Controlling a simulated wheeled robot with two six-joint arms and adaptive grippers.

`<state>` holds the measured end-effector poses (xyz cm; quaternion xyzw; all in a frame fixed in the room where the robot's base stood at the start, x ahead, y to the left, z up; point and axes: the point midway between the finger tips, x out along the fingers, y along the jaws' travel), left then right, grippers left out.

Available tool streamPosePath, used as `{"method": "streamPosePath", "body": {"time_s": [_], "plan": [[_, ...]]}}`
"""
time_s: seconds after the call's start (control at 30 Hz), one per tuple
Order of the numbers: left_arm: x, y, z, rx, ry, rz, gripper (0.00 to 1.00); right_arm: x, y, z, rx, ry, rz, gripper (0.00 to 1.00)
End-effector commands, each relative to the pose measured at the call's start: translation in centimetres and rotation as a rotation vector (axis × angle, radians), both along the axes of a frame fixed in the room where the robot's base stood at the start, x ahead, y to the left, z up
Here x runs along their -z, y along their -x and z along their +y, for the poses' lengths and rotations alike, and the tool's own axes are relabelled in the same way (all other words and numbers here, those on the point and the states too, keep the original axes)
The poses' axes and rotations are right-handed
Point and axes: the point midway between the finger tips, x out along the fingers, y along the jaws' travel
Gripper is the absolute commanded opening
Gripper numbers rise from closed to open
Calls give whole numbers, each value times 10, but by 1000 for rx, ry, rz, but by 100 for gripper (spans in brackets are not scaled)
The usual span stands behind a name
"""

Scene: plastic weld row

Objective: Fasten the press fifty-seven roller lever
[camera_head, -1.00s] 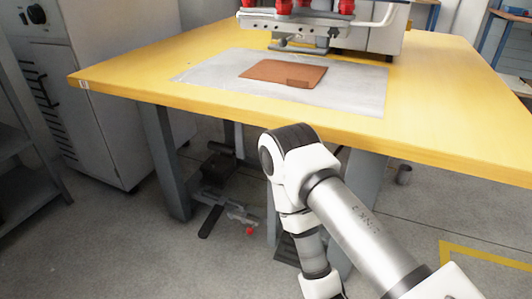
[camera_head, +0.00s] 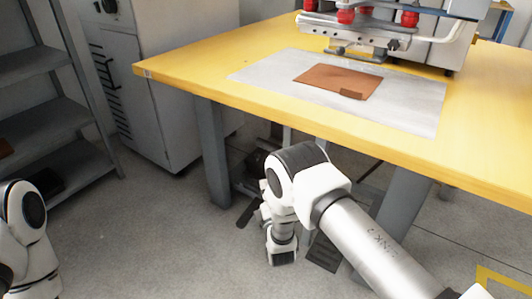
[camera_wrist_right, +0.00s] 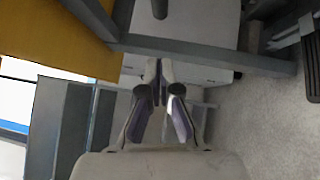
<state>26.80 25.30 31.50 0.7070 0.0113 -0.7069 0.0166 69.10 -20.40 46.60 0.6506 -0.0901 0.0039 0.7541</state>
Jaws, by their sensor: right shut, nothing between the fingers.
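The press (camera_head: 450,35), a white machine with red fittings, stands at the back of the yellow table (camera_head: 190,78). I cannot make out its roller lever in any view.
A brown sheet (camera_head: 335,80) lies on a pale mat (camera_head: 410,112) on the table. Grey shelves (camera_head: 70,115) and a cabinet (camera_head: 160,90) stand left.

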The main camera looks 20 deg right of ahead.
Motion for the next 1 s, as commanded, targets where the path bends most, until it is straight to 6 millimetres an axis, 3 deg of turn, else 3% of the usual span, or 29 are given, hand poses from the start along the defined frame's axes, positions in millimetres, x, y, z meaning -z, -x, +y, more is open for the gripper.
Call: {"method": "streamPosePath", "body": {"time_s": [0.37, 0.57, 0.87, 1.0], "plan": [[4, 0, 0, 0, 0, 0, 38, 1, -6, -1, 1, 2, -1, 0], [19, 0, 0, 0, 0, 0, 38, 0, -38, -6, 3, 1, -2, 0], [47, 0, 0, 0, 0, 0, 38, -9, -102, -13, 2, 0, -1, 0], [56, 0, 0, 0, 0, 0, 38, -15, -115, -34, 2, 1, 1, 0]]}}
